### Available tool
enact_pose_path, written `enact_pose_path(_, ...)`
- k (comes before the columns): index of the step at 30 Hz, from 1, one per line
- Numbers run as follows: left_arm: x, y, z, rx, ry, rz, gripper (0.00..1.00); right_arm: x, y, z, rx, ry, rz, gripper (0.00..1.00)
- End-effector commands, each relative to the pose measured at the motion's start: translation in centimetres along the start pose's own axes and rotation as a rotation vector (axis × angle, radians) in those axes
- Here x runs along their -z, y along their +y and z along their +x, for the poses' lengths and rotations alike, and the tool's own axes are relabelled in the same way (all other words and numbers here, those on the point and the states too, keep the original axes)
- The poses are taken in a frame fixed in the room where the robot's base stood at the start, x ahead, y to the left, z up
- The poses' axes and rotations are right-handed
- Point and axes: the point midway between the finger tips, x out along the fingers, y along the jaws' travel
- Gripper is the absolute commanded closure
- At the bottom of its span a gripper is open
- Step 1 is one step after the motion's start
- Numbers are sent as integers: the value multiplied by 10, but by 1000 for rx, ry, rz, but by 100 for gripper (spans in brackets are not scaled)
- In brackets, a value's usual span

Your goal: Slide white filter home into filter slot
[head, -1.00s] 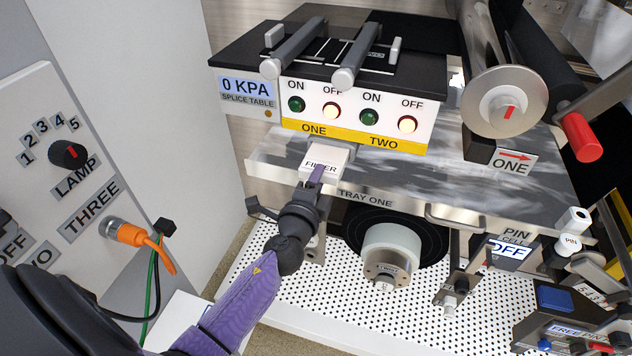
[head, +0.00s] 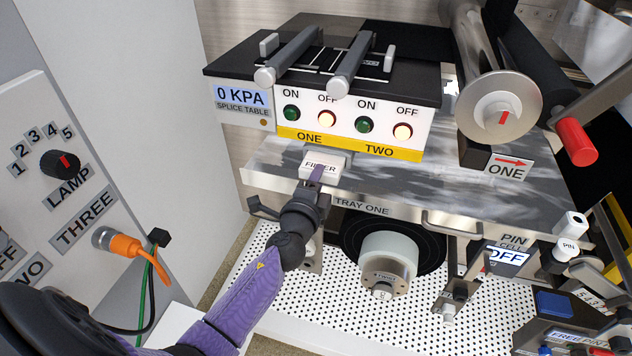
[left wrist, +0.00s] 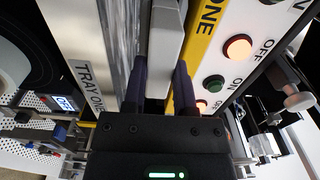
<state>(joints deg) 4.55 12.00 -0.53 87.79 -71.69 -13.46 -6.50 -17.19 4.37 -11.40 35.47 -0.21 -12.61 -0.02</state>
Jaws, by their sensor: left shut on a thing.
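The white filter (head: 319,165), labelled FILTER, lies at the front of the splice table, just below the yellow strip marked ONE. My left gripper (head: 316,180) reaches up to it from below and is shut on it. In the left wrist view the filter (left wrist: 166,45) is a pale block between the two dark fingers of my left gripper (left wrist: 160,85). The filter slot itself is not clearly visible; the filter's far end is close to the splice table's front. My right gripper is not in view.
The splice table (head: 235,113) reads 0 KPA and carries ON and OFF buttons. The metal shelf marked TRAY ONE (head: 440,185) runs right of the filter. A roller with a silver disc (head: 502,105) stands at right. A grey lamp panel (head: 65,210) is at left.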

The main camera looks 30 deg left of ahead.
Motion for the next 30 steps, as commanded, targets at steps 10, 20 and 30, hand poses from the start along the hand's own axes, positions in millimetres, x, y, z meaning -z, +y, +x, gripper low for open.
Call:
enact_pose_path(10,0,0,9,1,0,0,100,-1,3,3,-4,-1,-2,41)
enact_pose_path(20,0,0,17,1,0,1,100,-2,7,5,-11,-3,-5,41)
enact_pose_path(30,0,0,19,0,0,1,24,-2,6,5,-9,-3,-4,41)
